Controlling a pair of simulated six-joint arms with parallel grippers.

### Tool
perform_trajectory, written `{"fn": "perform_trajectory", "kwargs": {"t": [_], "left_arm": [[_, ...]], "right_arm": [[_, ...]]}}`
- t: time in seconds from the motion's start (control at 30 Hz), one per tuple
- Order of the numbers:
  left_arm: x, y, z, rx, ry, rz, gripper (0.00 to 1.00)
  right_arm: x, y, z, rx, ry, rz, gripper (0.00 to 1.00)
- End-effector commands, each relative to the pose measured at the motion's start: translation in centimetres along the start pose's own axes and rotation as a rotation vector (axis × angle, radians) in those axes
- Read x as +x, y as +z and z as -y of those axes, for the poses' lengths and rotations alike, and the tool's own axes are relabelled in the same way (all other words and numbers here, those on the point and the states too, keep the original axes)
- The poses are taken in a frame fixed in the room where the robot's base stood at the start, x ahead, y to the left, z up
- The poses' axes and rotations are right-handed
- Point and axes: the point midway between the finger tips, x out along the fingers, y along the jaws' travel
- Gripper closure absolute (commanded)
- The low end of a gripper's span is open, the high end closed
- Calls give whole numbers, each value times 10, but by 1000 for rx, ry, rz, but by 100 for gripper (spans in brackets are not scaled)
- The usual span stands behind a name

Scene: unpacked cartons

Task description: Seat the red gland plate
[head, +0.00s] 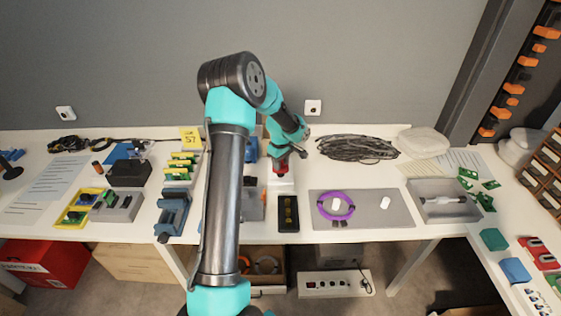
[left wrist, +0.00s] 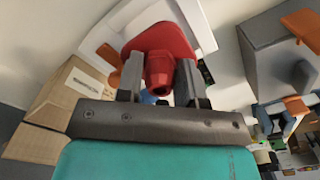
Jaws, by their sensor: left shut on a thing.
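My left gripper (head: 282,160) reaches over the middle of the bench and points down. It is shut on the red gland plate (head: 281,168), which sits just above or against a white part (head: 282,185); I cannot tell whether they touch. In the left wrist view, the red gland plate (left wrist: 165,38) has a wide flat flange and a red boss, and the boss is between the two fingers of the left gripper (left wrist: 160,88). White edges show behind the flange. My right gripper is not in view.
A black tray (head: 288,214) lies in front of the white part. A grey mat (head: 385,214) with a purple ring (head: 322,206) lies to the right. A black cable coil (head: 356,147) lies behind. My arm hides some of the bench left of the gripper.

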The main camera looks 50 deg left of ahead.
Motion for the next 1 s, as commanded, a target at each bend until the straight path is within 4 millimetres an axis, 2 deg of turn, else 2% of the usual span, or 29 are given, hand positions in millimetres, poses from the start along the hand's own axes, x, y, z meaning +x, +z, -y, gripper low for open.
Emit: {"fn": "perform_trajectory", "kwargs": {"t": [1.0], "left_arm": [[24,0,0,0,-1,1,92]], "right_arm": [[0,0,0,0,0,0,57]]}}
